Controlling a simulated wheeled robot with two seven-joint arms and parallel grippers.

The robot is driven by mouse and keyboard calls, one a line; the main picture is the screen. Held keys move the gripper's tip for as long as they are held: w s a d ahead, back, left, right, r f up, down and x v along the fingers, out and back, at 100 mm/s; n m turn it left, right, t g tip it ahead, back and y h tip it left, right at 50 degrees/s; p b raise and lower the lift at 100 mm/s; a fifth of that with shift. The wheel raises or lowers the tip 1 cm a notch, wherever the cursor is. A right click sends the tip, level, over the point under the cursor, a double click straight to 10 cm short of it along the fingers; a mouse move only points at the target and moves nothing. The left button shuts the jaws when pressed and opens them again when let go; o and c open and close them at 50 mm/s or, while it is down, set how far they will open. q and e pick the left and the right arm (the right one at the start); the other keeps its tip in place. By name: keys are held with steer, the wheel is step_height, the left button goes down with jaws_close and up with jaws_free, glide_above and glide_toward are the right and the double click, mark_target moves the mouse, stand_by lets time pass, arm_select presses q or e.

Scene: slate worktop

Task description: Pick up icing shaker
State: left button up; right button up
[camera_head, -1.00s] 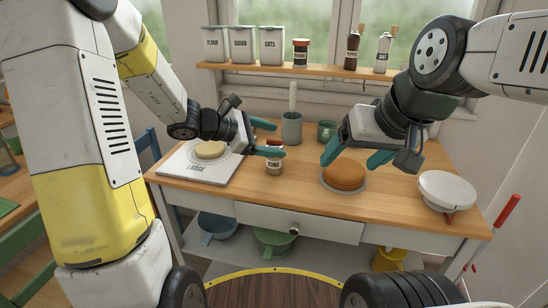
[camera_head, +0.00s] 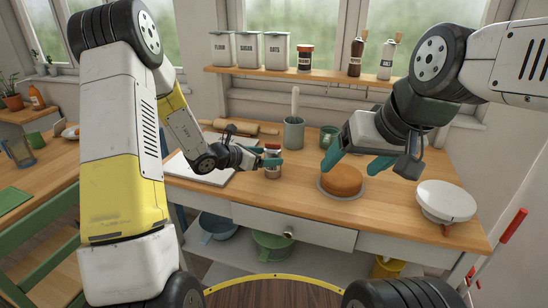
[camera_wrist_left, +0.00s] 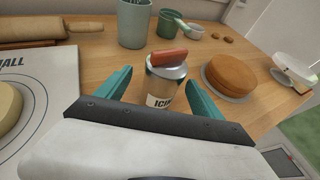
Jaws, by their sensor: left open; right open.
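In the left wrist view the shaker (camera_wrist_left: 162,88) shows a label starting "ICI", a silvery collar and a red top. My left gripper (camera_head: 268,158) is open and low at the shaker. In the wrist view one teal finger is on each side of the jar, with gaps visible, and the gripper body hides its base. My right gripper (camera_head: 352,163) is open and empty above and behind the brown cake.
The brown cake (camera_head: 342,180) sits on a round plate right of the shaker. A green-grey crock (camera_head: 293,134) and a green mug (camera_head: 328,137) stand behind. A white board (camera_head: 196,170) lies left, a rolling pin (camera_wrist_left: 30,30) behind it. White scales (camera_head: 446,200) stand at right.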

arm_select(q)
steer(key=x, duration=0.5)
steer(key=shift+w+d, duration=0.1)
steer(key=shift+d, duration=0.25)
steer(key=c, duration=1.5)
